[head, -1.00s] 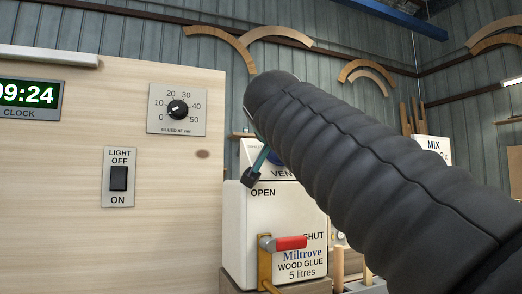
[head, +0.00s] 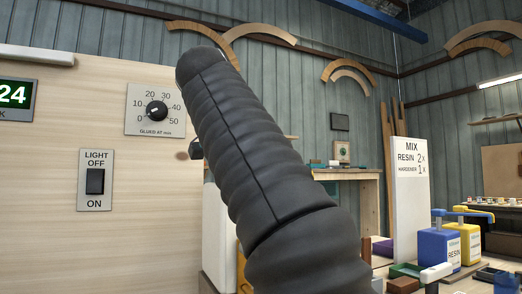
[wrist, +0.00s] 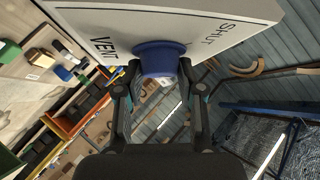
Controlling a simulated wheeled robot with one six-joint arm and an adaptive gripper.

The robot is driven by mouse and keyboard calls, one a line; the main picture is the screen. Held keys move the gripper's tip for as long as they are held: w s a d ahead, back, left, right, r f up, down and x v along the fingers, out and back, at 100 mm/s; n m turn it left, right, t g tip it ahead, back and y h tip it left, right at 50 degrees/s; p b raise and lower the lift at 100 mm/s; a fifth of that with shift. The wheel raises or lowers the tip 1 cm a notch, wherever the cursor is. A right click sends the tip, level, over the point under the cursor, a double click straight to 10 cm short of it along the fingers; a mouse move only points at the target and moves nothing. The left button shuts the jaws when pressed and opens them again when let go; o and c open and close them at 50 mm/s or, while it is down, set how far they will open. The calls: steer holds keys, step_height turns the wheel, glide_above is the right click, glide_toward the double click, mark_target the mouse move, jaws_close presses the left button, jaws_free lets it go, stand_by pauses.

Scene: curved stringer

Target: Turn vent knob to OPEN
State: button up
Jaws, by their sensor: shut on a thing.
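The blue vent knob (wrist: 160,58) sits at the edge of a white face (wrist: 150,20) lettered VENT and SHUT in the wrist view. My gripper (wrist: 160,75) has a finger on each side of the knob and is shut on it. No pointer on the knob can be made out, so its setting is unclear. In the head view my dark ribbed arm hides the knob and most of the white glue container (head: 215,235). Only a small dark part of my gripper shows left of the arm.
A wooden panel on the left carries a minute dial (head: 156,110), a light switch (head: 95,181) and a clock (head: 15,95). On the right are a MIX sign (head: 410,200), a blue resin container (head: 438,250) and a yellow one (head: 466,240) on a bench. Curved wooden pieces hang on the wall.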

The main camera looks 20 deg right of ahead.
steer(key=shift+f+m+g, duration=0.1)
steer(key=shift+m+g, duration=0.3)
steer(key=shift+m, duration=0.2)
stand_by(0.4)
steer(key=o, duration=1.1)
steer(key=shift+a, duration=0.1)
steer(key=shift+o, duration=0.2)
steer(key=shift+a, duration=0.1)
steer(key=shift+s+a+r, duration=0.2)
steer(key=shift+s+r, duration=0.1)
steer(key=shift+s+a, duration=0.5)
steer(key=shift+s, duration=0.1)
steer(key=s+a, duration=0.6)
steer(key=s, duration=0.2)
steer(key=shift+a, duration=0.4)
